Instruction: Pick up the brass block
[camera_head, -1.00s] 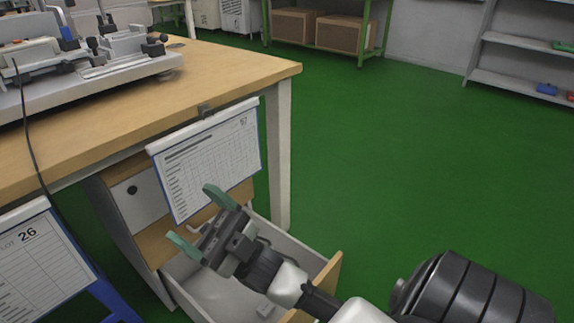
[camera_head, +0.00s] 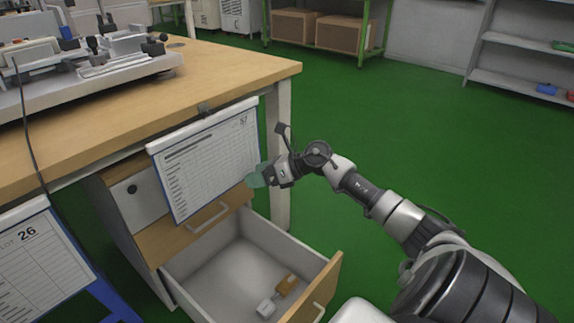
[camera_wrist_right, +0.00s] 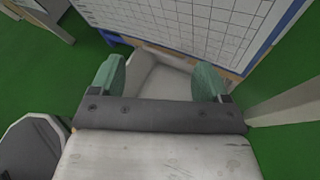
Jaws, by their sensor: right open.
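The brass block (camera_head: 288,284) lies on the floor of the open drawer (camera_head: 222,266), near the drawer's wooden front. A pale grey block (camera_head: 266,308) lies close beside it. My right gripper (camera_head: 255,179) is above the drawer's far end, in front of the hanging chart, with green fingers. In the wrist view the right gripper (camera_wrist_right: 158,80) is open and empty, with part of the pale drawer interior (camera_wrist_right: 165,80) between its fingers. The brass block does not show in the wrist view. My left gripper is not in view.
The hanging chart (camera_head: 207,160) is close to the right gripper. The wooden table (camera_head: 225,75) carries a fixture (camera_head: 120,50). A table leg (camera_head: 279,150) stands just behind the gripper. A closed drawer (camera_head: 185,238) is above the open one. Green floor to the right is clear.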

